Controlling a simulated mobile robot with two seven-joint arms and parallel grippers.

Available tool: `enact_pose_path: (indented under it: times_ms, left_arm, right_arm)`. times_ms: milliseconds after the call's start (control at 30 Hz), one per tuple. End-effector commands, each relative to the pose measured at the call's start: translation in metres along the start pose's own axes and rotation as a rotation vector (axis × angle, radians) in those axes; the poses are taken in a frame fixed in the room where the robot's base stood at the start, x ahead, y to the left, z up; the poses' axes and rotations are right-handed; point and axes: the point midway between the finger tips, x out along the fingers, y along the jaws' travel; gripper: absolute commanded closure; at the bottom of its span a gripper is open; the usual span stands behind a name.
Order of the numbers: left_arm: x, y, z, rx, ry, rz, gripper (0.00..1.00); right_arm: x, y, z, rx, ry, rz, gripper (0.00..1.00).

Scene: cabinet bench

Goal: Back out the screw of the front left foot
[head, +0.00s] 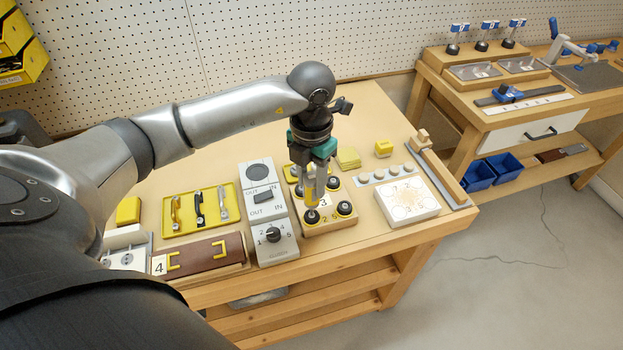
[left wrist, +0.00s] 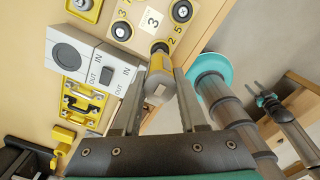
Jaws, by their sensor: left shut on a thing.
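My left gripper (head: 313,190) points down over the wooden block (head: 332,228) marked 3, which carries several round black feet. It is shut on an upright yellow-and-grey cylindrical tool. The tool (left wrist: 160,72) also shows between the two fingers in the left wrist view. Its lower end is at the front left foot (head: 311,216); I cannot tell how it sits on the screw. The front right foot (head: 344,208) is uncovered. My right gripper (left wrist: 265,94) shows small at the right of the left wrist view, off the bench, its fingers apart and empty.
A grey switch panel (head: 268,215) stands close left of the block. A yellow tray (head: 201,208) with several handles lies farther left. The bench's front edge is close to the block.

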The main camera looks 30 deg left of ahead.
Motion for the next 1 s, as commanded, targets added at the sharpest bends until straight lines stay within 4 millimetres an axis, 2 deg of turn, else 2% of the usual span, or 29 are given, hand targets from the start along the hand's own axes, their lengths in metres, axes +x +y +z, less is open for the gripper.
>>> enact_pose_path:
  times_ms: [1000]
  left_arm:
    - [0.006, 0.0003, -0.0002, 0.0, 0.001, 0.0, 1.0]
  right_arm:
    - [0.0048, 0.0001, -0.0006, 0.0, 0.002, 0.0, 0.5]
